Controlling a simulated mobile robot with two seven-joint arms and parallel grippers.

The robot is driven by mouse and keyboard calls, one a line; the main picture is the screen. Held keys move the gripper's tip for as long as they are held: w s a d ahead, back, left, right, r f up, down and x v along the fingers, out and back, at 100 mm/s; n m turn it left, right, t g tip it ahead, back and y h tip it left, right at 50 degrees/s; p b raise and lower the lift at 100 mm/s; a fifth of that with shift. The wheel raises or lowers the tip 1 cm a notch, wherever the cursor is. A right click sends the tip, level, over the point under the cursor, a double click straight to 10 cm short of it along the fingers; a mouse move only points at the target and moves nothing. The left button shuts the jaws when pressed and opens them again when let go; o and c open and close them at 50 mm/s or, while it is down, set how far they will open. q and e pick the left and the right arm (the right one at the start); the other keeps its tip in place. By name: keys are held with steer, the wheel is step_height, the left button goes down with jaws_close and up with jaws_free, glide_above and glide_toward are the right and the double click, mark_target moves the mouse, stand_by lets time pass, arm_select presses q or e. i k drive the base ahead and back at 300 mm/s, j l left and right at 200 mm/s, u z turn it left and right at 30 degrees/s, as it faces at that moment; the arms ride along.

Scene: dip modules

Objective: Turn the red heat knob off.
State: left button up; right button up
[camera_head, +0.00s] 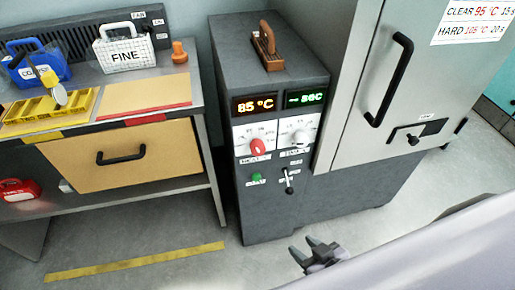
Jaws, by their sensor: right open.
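The red heat knob (257,147) sits on the white dial panel of the dark grey machine (232,110), left of a white knob (299,138). An orange display (255,104) above it reads 85 °C, and a green display (305,98) is beside it. The exact angle of the red knob is too small to read. My right gripper (310,245) is open and empty, low in the picture over the floor, apart from the machine and below its front panel. My left gripper is not in view.
A green button (256,178) and a small black lever (288,182) sit below the knobs. A grey cabinet door with a black handle (390,80) stands to the right. A bench with a tan drawer (130,155) stands left. The floor before the machine is clear.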

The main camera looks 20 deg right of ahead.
mark_target(258, 147)
steer(key=l, duration=0.75)
steer(key=i+l+z, duration=0.1)
steer(key=l, duration=0.65)
